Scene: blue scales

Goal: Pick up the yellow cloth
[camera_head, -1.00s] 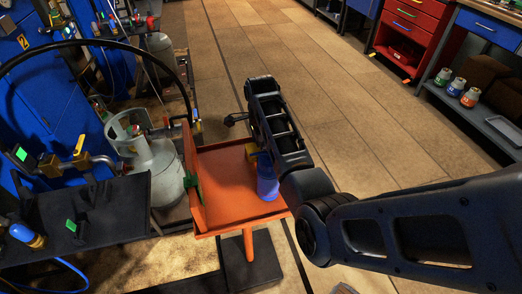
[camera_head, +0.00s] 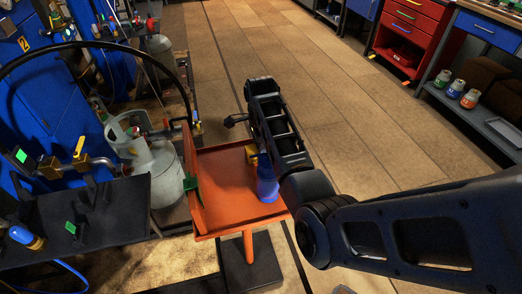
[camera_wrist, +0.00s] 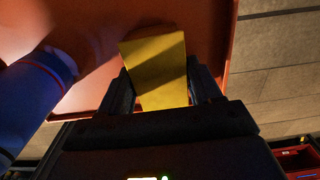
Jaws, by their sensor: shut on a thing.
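The yellow cloth (camera_wrist: 160,70) shows in the wrist view as a flat yellow piece between the fingers of my gripper (camera_wrist: 163,88). My gripper is shut on it, over the orange tray (camera_wrist: 95,25). In the head view a small part of the yellow cloth (camera_head: 251,152) shows beside my arm, above the orange tray (camera_head: 222,190). My fingertips are hidden behind the arm there. I cannot tell whether the cloth still touches the tray.
A blue bottle (camera_head: 267,184) stands on the tray, close to my gripper; it also shows at the left of the wrist view (camera_wrist: 30,95). Grey gas cylinders (camera_head: 160,170) stand left of the tray. The floor beyond is clear.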

